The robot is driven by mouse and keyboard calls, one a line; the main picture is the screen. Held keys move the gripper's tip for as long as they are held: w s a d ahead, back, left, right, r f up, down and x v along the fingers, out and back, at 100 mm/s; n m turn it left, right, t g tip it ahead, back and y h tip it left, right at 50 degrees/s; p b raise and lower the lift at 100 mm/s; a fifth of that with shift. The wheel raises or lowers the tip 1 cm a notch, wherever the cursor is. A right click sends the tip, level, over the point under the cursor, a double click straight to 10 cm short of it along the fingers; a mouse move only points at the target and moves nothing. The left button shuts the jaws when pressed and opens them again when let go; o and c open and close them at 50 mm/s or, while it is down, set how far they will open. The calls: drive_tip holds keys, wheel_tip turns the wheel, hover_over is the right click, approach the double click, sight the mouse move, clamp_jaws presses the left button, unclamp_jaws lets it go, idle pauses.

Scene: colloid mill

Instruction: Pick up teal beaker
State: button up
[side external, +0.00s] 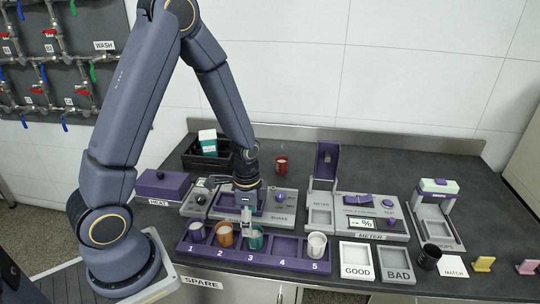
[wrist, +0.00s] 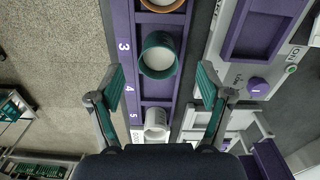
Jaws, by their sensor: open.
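The teal beaker (side external: 256,239) stands upright in slot 3 of the purple numbered rack (side external: 287,250). In the wrist view its round teal rim (wrist: 145,60) and pale inside show from above. My gripper (side external: 247,222) is above the rack near slot 3, pointing down, with its fingers partly in front of the beaker in the side view. In the wrist view my gripper (wrist: 161,82) is open, its green-padded fingers wide apart on either side of the rack. The teal beaker lies a little ahead of the line between them. The fingers appear apart from it.
An orange beaker (side external: 224,235) is in slot 2, a purple-rimmed beaker (side external: 197,232) in slot 1 and a white beaker (side external: 317,245) in slot 5. Slot 4 (side external: 285,247) is empty. The shaker station (side external: 282,203) stands behind the rack. A black cup (side external: 429,257) is far right.

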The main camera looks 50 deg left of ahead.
sight(254, 234)
drive_tip(key=f, duration=0.4)
drive_tip(key=d+f, duration=0.1)
drive_tip(key=f, duration=0.1)
drive_tip(key=shift+w+f, duration=0.2)
drive_tip(key=shift+w, duration=0.2)
drive_tip(key=shift+c, duration=0.3)
drive_tip(key=c, duration=1.2)
